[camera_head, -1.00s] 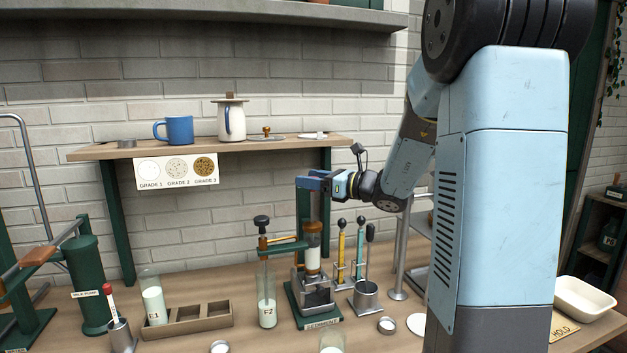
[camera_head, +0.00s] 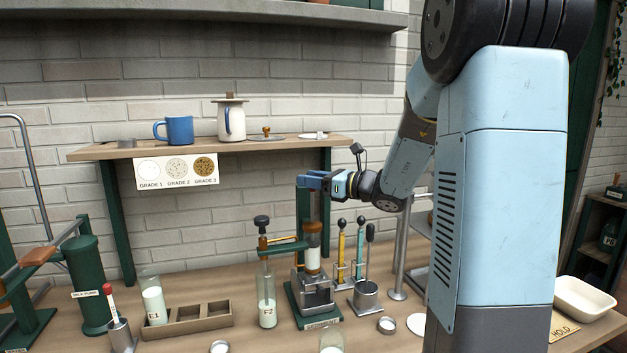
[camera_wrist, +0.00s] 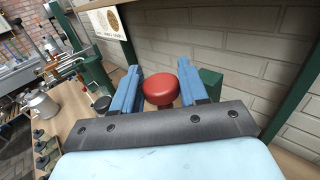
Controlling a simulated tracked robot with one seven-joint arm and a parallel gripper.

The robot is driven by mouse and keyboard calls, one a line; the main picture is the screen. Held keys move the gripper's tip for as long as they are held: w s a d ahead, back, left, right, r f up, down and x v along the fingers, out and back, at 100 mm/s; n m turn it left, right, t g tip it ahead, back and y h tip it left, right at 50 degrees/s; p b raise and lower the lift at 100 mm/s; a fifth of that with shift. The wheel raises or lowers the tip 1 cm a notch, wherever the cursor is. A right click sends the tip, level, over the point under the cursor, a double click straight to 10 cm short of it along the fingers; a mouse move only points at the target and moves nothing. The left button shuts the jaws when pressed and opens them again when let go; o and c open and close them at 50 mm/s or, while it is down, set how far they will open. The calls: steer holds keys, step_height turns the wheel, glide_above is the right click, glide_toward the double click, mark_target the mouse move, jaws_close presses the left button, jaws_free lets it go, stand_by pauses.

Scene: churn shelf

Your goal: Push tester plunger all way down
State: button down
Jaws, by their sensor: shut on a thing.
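The tester (camera_head: 313,292) stands on the bench on a green base, with a clear tube (camera_head: 313,258) of whitish liquid under a brown collar. Its plunger rod (camera_head: 314,208) rises from the collar to my gripper (camera_head: 309,183). A clear length of rod shows between gripper and collar. In the wrist view, the plunger's round red knob (camera_wrist: 160,88) sits between the two blue fingers of my gripper (camera_wrist: 161,84), which is shut on it. The fingers hide the knob in the head view.
A bottle (camera_head: 267,308) under a black-knobbed rod stands close left of the tester. Upright yellow and blue tools (camera_head: 350,250) and a metal cup (camera_head: 366,296) stand close right. A shelf (camera_head: 210,148) with a blue mug (camera_head: 178,130) is behind, up left.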

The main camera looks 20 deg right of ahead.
step_height(320, 180, down, 7)
steer(key=shift+r, duration=0.1)
stand_by(0.4)
steer(key=c, duration=0.7)
jaws_free()
steer(key=shift+d, duration=0.1)
steer(key=v, duration=1.3)
steer(key=shift+s+d, duration=0.25)
